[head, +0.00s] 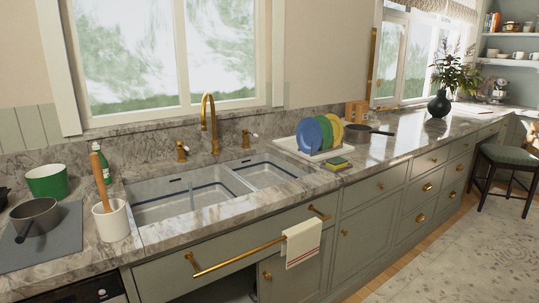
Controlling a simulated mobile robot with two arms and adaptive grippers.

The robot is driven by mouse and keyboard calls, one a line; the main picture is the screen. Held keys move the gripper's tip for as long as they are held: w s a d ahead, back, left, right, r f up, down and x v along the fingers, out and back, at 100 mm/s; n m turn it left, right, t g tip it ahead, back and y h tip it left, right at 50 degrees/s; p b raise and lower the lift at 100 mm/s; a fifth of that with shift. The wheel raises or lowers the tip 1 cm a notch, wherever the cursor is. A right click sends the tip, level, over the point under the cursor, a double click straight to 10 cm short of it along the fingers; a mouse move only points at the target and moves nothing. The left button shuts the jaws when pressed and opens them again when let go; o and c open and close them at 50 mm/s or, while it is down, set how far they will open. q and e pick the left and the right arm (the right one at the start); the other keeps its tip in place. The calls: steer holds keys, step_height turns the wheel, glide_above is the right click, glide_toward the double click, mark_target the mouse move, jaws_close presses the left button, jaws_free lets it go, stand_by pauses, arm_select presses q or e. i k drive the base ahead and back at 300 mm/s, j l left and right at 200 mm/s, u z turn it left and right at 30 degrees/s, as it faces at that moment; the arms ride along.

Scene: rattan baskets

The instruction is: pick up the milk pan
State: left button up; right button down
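Two dark pans show in the head view, and I cannot tell which is the milk pan. One deep grey pan (36,218) stands upright at the far left on a dark flat slab (50,250), its handle pointing toward the front left. The other dark pan (355,134) is lower and sits on the marble counter right of the dish rack, with its handle pointing right. Neither of my grippers is in view.
A white crock (111,222) with a wooden utensil, a green bowl (47,181) and a green bottle (102,168) crowd the left pan. A double sink (215,190) with a brass tap (208,120) separates the two pans. Plates stand in the rack (288,143).

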mark_target(35, 217)
steer(key=k+j, duration=0.1)
steer(key=j, duration=0.6)
steer(key=k+j+u, duration=0.15)
steer(key=j, duration=0.55)
